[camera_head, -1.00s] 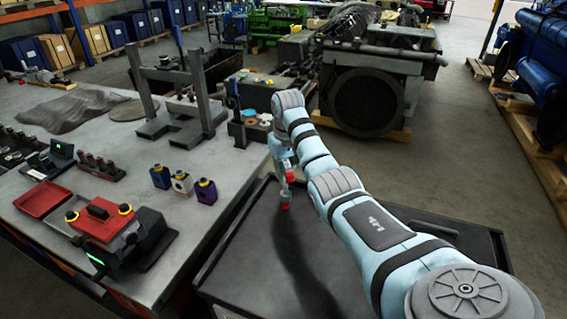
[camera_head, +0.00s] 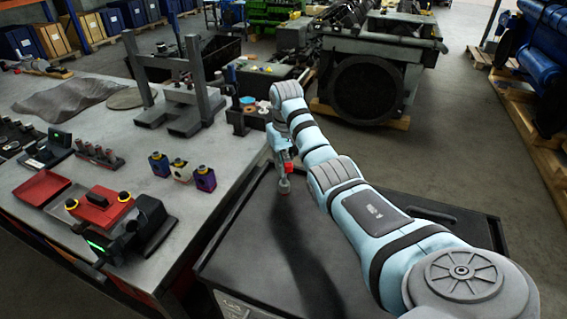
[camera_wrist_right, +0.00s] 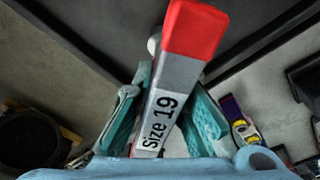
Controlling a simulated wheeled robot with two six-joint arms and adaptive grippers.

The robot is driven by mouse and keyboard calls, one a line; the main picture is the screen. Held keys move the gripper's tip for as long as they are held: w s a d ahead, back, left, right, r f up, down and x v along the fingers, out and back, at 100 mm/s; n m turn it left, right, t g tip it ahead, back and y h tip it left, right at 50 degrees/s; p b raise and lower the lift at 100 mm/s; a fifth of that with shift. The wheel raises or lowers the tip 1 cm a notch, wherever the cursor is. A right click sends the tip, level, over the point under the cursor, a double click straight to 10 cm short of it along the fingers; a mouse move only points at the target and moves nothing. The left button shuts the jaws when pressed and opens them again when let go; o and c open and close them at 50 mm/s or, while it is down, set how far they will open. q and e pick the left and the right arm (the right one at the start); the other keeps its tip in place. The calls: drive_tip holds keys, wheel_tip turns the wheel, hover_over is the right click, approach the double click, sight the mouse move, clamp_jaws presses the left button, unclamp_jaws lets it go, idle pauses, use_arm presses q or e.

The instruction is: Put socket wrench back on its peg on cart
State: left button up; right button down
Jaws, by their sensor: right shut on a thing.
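My right gripper (camera_head: 282,160) is above the far-left part of the black cart top (camera_head: 240,252). It is shut on the socket wrench (camera_head: 284,182), which hangs below the fingers in the head view. In the right wrist view, the wrench (camera_wrist_right: 170,95) is a grey bar with a red end and a "Size 19" label, between the teal fingers (camera_wrist_right: 163,115). A small pale round part (camera_wrist_right: 153,45) shows behind the bar; I cannot tell whether it is the peg or part of the wrench. My left gripper is out of view.
A large engine (camera_head: 365,90) stands beyond the cart. The visible cart top is mostly clear.

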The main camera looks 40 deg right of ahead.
drive_tip(key=shift+f, duration=0.85)
drive_tip(key=c, duration=1)
unclamp_jaws()
